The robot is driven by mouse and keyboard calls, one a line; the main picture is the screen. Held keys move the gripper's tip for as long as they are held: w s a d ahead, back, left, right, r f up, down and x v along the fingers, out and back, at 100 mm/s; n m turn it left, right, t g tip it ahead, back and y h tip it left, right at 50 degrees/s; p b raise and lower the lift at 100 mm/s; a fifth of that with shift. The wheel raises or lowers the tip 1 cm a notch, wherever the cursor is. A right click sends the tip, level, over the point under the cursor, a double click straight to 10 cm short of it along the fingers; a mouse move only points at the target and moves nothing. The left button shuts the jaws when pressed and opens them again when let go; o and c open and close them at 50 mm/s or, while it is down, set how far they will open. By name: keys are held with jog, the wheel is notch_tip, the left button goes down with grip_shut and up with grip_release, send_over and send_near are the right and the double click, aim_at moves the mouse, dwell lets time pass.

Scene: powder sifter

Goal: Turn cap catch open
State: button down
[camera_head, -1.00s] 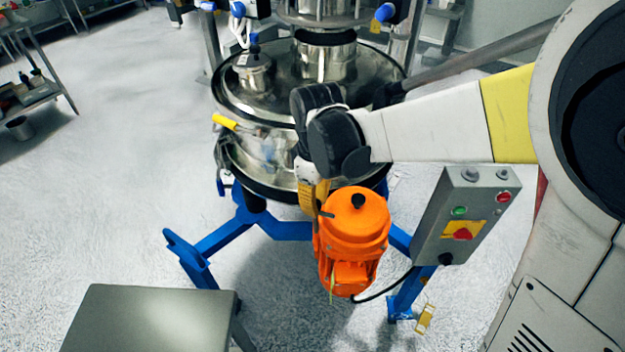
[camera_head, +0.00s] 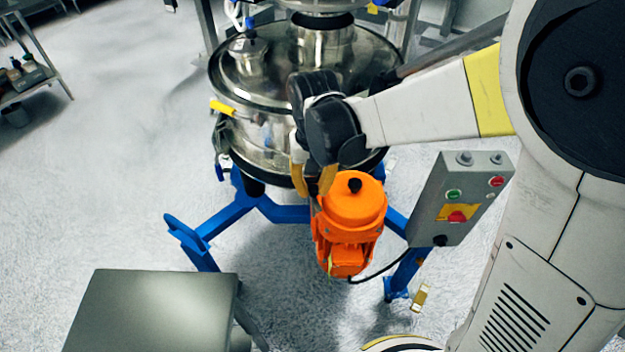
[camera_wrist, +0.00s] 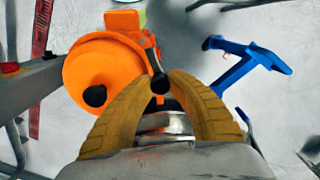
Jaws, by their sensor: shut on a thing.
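The small dark catch (camera_wrist: 159,83) shows in the wrist view between the yellow fingertips of my gripper (camera_wrist: 160,76), which are closed around it. In the head view my gripper (camera_head: 313,188) is at the front rim of the sifter, just above and left of the orange motor (camera_head: 352,215). The steel sifter drum (camera_head: 250,135) stands behind my gripper. Its round lid (camera_head: 265,80) is partly hidden by my arm. In the wrist view the orange motor (camera_wrist: 105,70) is close to the left finger.
A grey control box (camera_head: 445,215) with buttons stands right of the motor, joined by a black cable. The blue frame (camera_head: 225,218) spreads its legs below the drum. A yellow handle (camera_head: 222,107) sticks out at the drum's left. A grey table (camera_head: 150,310) stands at front left.

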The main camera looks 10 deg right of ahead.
aim_at(314, 187)
jog(key=shift+m, duration=1.7)
jog(key=c, duration=1.2)
grip_release()
notch_tip(314, 187, up, 12)
